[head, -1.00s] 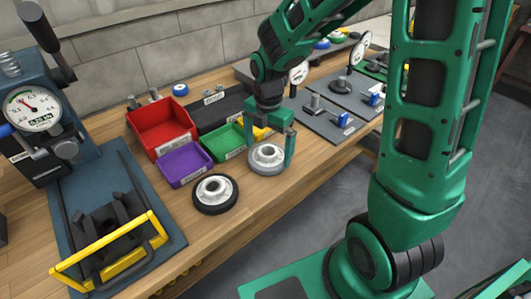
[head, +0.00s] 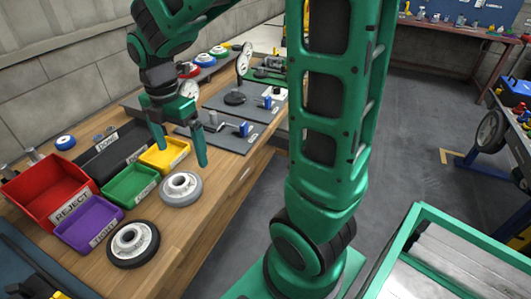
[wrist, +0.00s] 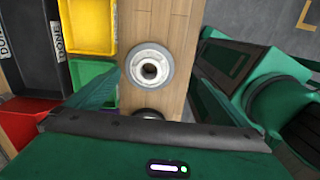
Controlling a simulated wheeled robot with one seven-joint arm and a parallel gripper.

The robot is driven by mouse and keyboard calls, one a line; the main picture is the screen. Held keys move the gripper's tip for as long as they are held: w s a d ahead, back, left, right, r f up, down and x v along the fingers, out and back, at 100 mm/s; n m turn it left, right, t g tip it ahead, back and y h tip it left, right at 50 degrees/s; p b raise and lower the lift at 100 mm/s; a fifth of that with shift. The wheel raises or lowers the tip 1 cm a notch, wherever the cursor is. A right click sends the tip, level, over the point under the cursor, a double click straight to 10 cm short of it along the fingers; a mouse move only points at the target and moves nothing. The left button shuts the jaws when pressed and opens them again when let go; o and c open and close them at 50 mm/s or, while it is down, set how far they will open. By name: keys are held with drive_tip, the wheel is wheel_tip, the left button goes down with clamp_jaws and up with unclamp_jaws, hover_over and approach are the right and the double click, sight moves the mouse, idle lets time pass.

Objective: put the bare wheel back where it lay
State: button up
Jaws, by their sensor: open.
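The bare wheel (head: 168,194), light grey with a pale hub, lies flat on the wooden bench in front of the green and yellow bins. A second wheel with a black tyre (head: 133,256) lies to its left and nearer the front. My gripper (head: 181,152) is open and empty, above and behind the bare wheel, apart from it. In the wrist view the bare wheel (wrist: 167,74) lies ahead between the spread fingers. The black-tyred wheel (wrist: 148,113) is mostly hidden there by my gripper body.
Red (head: 22,197), purple (head: 85,228), green (head: 122,190) and yellow (head: 163,158) bins and a black tray (head: 103,158) stand behind the wheels. Grey plates with fixtures (head: 228,137) lie farther along the bench. The bench front edge is close to the wheels.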

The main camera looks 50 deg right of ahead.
drive_tip(key=s+d+m, duration=0.7)
drive_tip(key=s+m, duration=0.4)
drive_tip(key=m, duration=0.2)
drive_tip(key=s+d+r+m, duration=0.1)
drive_tip(key=s+d+m, duration=0.6)
drive_tip(key=s+m, duration=0.3)
drive_tip(key=shift+s+d+m, duration=0.3)
drive_tip(key=shift+s+m, duration=0.05)
drive_tip(key=shift+m, duration=1.95)
